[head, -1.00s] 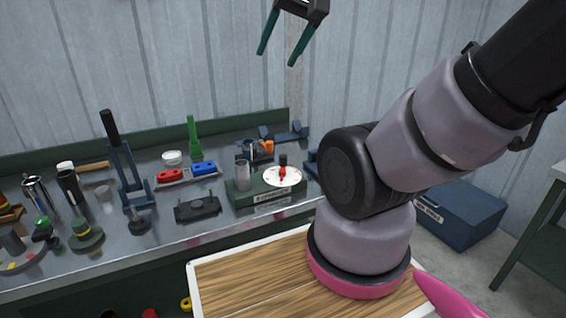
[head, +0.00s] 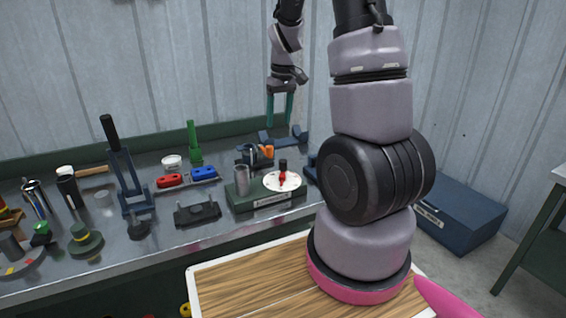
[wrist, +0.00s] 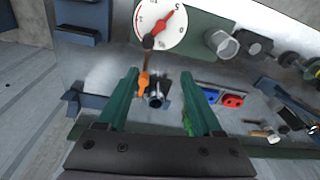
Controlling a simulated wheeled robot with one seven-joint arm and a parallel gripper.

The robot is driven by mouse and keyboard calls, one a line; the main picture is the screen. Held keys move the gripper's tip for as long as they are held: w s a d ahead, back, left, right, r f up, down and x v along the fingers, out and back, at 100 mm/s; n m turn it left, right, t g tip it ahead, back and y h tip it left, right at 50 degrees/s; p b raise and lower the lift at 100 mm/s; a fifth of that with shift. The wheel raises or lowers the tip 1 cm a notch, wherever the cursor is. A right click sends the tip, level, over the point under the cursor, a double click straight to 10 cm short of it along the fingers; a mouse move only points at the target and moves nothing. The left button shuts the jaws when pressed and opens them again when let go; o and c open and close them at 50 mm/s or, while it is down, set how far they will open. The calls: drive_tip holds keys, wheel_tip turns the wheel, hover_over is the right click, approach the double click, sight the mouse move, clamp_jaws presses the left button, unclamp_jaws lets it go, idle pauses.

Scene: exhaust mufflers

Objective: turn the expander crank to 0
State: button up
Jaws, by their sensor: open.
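The expander (head: 265,194) is a green block on the bench with a grey cylinder (head: 241,180) and a white dial (head: 271,186). Its crank has a red arm and an upright black knob (head: 283,164). In the wrist view the dial (wrist: 172,38) is at the top, and the red pointer (wrist: 166,18) points toward the 5. My gripper (head: 279,120) is open and empty, its green fingers pointing down above the back of the bench, apart from the crank. Both fingers show in the wrist view (wrist: 158,76), with the dial beyond their tips.
A small clamp-like fixture (head: 250,155) and an orange piece (head: 266,151) stand behind the expander. Red (head: 168,181) and blue (head: 204,173) blocks lie to its left, with a tall lever press (head: 128,178) further left. A wooden board (head: 240,280) is in front.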

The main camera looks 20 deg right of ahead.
drive_tip(key=n+g, duration=0.1)
approach(283, 161)
drive_tip(key=shift+h, duration=0.3)
drive_tip(key=f, duration=1)
drive_tip(key=shift+a+f, duration=0.1)
drive_tip(key=shift+a, duration=0.1)
clamp_jaws()
